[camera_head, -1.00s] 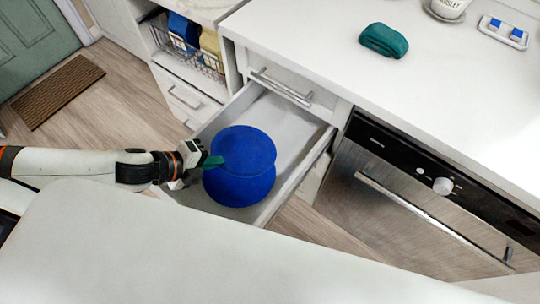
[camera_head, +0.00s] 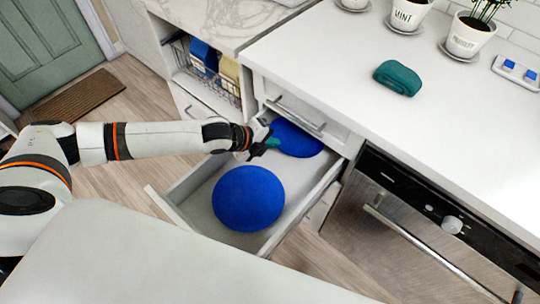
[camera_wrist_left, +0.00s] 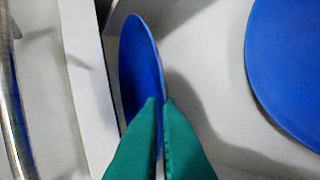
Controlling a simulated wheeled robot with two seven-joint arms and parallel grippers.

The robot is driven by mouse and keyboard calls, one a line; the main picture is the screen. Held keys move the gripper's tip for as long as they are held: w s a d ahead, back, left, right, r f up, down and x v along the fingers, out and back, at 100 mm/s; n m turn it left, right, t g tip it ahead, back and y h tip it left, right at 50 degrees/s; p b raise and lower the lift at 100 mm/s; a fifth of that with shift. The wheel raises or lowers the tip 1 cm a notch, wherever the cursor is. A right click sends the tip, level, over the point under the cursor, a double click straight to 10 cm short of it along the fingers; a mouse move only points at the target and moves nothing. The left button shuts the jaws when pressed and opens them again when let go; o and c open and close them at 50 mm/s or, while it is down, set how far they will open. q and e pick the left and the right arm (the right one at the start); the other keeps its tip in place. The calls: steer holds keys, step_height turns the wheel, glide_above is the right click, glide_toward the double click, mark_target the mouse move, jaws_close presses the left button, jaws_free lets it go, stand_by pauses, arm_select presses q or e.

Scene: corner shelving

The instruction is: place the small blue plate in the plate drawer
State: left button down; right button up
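A blue plate (camera_head: 300,141) is held by its rim in my left gripper (camera_head: 271,143), at the inner end of the open white drawer (camera_head: 197,208), close to the cabinet front. In the left wrist view the green fingertips (camera_wrist_left: 162,105) are closed on the rim of this plate (camera_wrist_left: 140,62), which appears steeply edge-on beside a white panel. I cannot tell whether it touches the drawer floor. A second blue plate (camera_head: 248,198) lies in the outer part of the drawer; it also shows in the left wrist view (camera_wrist_left: 292,70), apart from the held one. My right gripper is out of view.
The cabinet front with a bar handle (camera_head: 294,114) rises just behind the held plate. A dishwasher (camera_head: 410,240) stands right of the drawer. A wire basket (camera_head: 205,72) sits in the shelf at left. A teal cloth-like item (camera_head: 398,78) and potted plants (camera_head: 466,35) are on the counter.

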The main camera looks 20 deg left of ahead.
arm_select(q)
steer(key=f, duration=0.7)
steer(key=shift+s+b, duration=0.25)
steer(key=shift+b, duration=0.1)
steer(key=shift+a, duration=0.1)
steer(key=c, duration=1.6)
jaws_free()
steer(key=shift+c, duration=0.2)
steer(key=shift+r, duration=0.1)
steer(key=p+v, duration=0.1)
steer(key=v, duration=1.1)
